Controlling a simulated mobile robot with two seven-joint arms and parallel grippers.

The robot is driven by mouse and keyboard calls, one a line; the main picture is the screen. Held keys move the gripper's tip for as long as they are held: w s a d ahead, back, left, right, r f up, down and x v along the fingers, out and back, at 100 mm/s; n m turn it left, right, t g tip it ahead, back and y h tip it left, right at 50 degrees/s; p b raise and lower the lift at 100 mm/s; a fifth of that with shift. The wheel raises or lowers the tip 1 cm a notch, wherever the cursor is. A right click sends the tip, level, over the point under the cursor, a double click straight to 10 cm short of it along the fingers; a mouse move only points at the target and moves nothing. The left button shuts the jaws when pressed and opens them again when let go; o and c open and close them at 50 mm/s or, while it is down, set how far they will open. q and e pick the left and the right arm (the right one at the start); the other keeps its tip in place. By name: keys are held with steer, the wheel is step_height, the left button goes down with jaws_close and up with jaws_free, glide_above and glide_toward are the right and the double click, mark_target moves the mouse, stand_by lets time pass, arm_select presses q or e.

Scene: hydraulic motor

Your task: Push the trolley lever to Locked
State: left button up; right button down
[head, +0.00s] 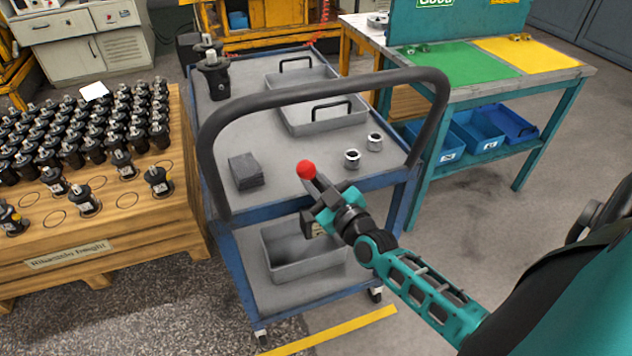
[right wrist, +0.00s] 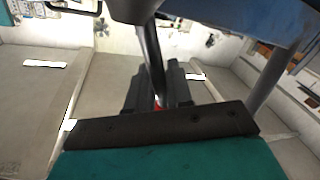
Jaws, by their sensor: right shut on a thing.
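The trolley (head: 232,262) is blue with grey shelves and a dark push handle (head: 440,120). Its lever shows as a red knob (head: 306,169) at the near side, in front of the top shelf. My right gripper (head: 324,199) is shut on the lever just below the knob. In the right wrist view a dark rod (right wrist: 152,60) runs down to the dark fingers (right wrist: 163,92), with a bit of red beside it. A small plate behind the gripper is mostly hidden, and no lock marking can be read. My left gripper is out of view.
A wooden pallet (head: 120,235) with many motors stands close at left. A teal workbench (head: 552,77) stands at right; floor is free before it.

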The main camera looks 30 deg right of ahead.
steer(key=shift+s+d+r+m, duration=0.1)
steer(key=shift+d+m, duration=0.3)
steer(key=shift+m, duration=0.15)
steer(key=shift+s+d+r+m, duration=0.1)
steer(key=shift+d+m, duration=0.25)
steer(key=shift+m, duration=0.2)
steer(key=d+m, duration=0.1)
steer(key=m+t+b, duration=0.1)
steer(key=shift+s+d+r+m, duration=0.1)
steer(key=shift+s+d+m, duration=0.1)
steer(key=shift+d+m, duration=0.15)
steer(key=m, duration=0.1)
steer(key=d+m, duration=0.1)
steer(key=d+m+h+b, duration=0.1)
steer(key=shift+s+d+t, duration=0.15)
steer(key=shift+s+t, duration=0.1)
steer(key=shift+t, duration=0.05)
steer(key=shift+s+d+f+m+h+b, duration=0.1)
steer(key=shift+d+f+m+h+b, duration=0.2)
steer(key=shift+m, duration=0.45)
steer(key=shift+s+d+f+m+b, duration=0.1)
steer(key=shift+d+m, duration=0.3)
steer(key=shift+m, duration=0.3)
steer(key=c, duration=1.1)
jaws_free()
